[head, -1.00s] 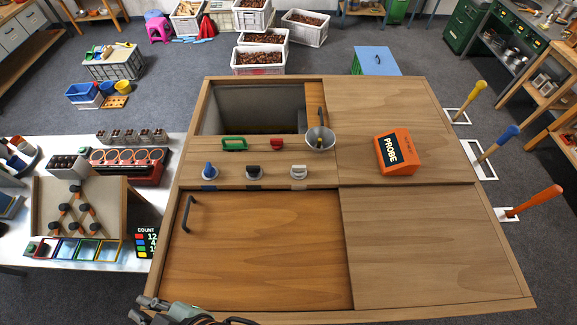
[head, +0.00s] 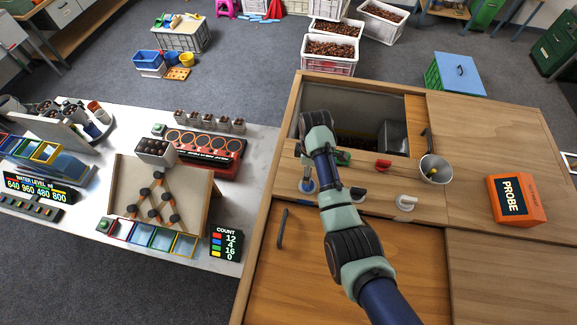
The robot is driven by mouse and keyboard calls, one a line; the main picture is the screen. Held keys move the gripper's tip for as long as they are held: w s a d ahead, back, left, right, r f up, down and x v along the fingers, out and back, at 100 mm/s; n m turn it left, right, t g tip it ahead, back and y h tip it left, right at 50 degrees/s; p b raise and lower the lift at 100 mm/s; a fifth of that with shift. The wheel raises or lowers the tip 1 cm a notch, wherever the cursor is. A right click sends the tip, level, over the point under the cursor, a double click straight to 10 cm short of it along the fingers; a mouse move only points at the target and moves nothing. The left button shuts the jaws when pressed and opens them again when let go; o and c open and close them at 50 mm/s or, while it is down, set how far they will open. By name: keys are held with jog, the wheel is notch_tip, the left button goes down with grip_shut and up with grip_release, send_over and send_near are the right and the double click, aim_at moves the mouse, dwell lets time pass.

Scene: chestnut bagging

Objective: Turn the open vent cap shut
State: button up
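Three small caps stand in a row on the wooden cabinet's middle strip: a blue one (head: 306,186), a black one (head: 358,194) and a white one (head: 405,203). I cannot tell from this view which is the open vent cap. In the head view my arm reaches up from the lower right, and its wrist hangs over the strip beside the blue cap, partly hiding it. My gripper (head: 305,168) seems to point down there, largely hidden by the wrist. Its fingers cannot be made out, nor whether they touch the blue cap.
An open bin (head: 365,105) lies behind. The left wooden panel carries a dark handle (head: 282,228).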

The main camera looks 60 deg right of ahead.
jog(key=shift+s+f, duration=0.35)
jog(key=shift+s, duration=0.05)
notch_tip(320, 180, down, 7)
jog(key=shift+f, duration=0.2)
jog(key=c, duration=1.2)
jog(key=shift+o, duration=0.2)
